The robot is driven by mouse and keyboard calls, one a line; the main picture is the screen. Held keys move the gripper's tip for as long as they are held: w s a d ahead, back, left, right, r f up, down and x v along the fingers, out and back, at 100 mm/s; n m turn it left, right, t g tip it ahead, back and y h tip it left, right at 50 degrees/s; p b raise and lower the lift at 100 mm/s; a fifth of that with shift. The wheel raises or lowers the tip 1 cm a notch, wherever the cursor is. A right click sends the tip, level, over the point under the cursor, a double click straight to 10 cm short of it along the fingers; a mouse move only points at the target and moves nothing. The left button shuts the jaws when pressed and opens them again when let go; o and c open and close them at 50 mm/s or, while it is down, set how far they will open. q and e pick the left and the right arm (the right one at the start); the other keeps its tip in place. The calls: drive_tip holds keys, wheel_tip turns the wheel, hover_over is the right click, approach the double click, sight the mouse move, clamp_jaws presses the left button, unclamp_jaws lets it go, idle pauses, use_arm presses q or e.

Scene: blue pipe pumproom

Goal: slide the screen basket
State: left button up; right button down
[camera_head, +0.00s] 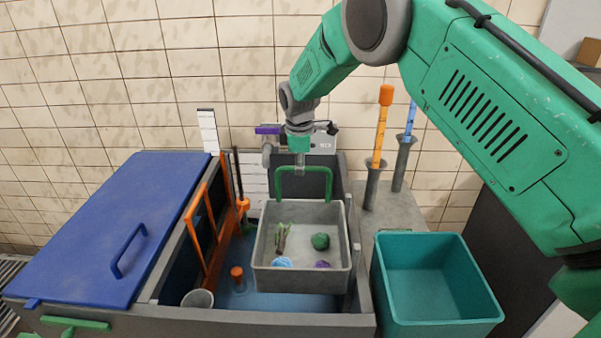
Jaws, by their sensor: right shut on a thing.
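The screen basket (303,278) is a light grey open box with a green handle (304,171) standing up at its back edge. It sits inside the dark grey tank, over the blue tank floor. Several small items lie in it, among them a green lump (320,241), a light blue piece (282,262) and a purple piece (323,264). My right gripper (300,162) reaches down from above and is shut on the top bar of the green handle. Its fingertips look small at this distance. My left gripper is not in view.
A teal open bin (439,318) stands right of the tank. A blue lid (100,225) covers the tank's left part. An orange frame (196,235) and a white cup (198,299) are left of the basket. Orange and blue rods stand in grey holders (373,186) behind the bin.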

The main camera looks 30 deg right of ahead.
drive_tip(key=shift+w+a+r, duration=0.15)
drive_tip(key=shift+w+r, duration=0.05)
drive_tip(key=shift+r, duration=0.75)
drive_tip(key=c, duration=1.5)
unclamp_jaws()
drive_tip(key=shift+c, duration=0.2)
drive_tip(key=shift+w+a+f, duration=0.1)
drive_tip(key=shift+f, duration=0.05)
wheel_tip(320, 180, up, 12)
drive_tip(key=s+a, duration=0.1)
drive_tip(key=s, duration=0.1)
drive_tip(key=shift+a+f, duration=0.2)
drive_tip(key=shift+d, duration=0.1)
drive_tip(key=shift+f, duration=0.1)
